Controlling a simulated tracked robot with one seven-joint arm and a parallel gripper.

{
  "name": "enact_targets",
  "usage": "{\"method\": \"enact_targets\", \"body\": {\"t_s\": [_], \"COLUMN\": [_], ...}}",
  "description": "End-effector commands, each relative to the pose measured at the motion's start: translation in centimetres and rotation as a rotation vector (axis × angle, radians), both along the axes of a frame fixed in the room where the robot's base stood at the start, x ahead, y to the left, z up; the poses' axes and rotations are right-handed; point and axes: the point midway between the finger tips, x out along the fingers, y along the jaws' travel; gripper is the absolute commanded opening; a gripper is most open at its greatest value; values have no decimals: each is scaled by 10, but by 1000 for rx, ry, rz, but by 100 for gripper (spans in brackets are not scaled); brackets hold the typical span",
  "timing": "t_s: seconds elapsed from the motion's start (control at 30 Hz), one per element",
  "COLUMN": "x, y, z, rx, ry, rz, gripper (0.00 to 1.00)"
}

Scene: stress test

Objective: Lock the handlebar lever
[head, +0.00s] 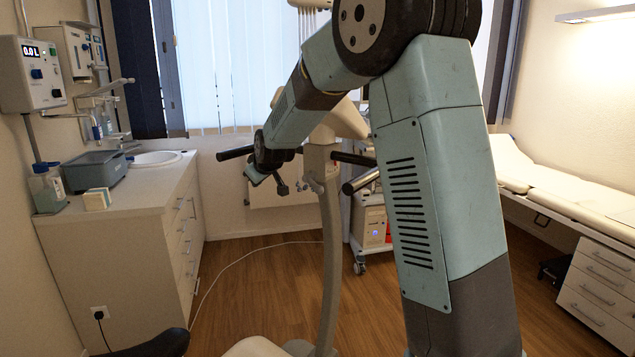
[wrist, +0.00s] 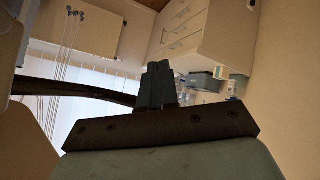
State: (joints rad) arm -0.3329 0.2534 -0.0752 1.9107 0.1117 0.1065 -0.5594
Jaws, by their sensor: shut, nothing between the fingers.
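The exercise bike's beige handlebar post (head: 329,200) stands in the middle of the head view. Black handlebar grips reach out to the left (head: 236,153) and right (head: 360,181). A small lever-like part (head: 308,176) shows beside the post, too small to identify surely as the lever. My gripper (wrist: 155,77) is shut and empty in the wrist view. In the head view its end (head: 260,176) is small and dark, left of the post near the left grip. A black curved bar (wrist: 75,92) passes left of my fingers in the wrist view; contact cannot be told.
A white sink cabinet (head: 125,235) with a grey box (head: 94,170) stands at the left. A wheeled device (head: 371,225) stands behind the post. An examination couch (head: 560,190) and drawers (head: 597,285) are at the right. Wooden floor (head: 260,275) left of the post is mostly clear.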

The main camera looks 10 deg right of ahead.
Motion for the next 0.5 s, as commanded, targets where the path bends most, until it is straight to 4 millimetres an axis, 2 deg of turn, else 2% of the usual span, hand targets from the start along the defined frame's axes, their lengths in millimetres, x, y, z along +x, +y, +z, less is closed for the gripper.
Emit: {"method": "enact_targets", "body": {"t_s": [0.27, 0.5], "x": [-21, -49], "y": [-45, -101], "z": [40, 83], "rx": [-163, -321], "ry": [201, 363], "rz": [-6, -96], "gripper": [0, 0]}}
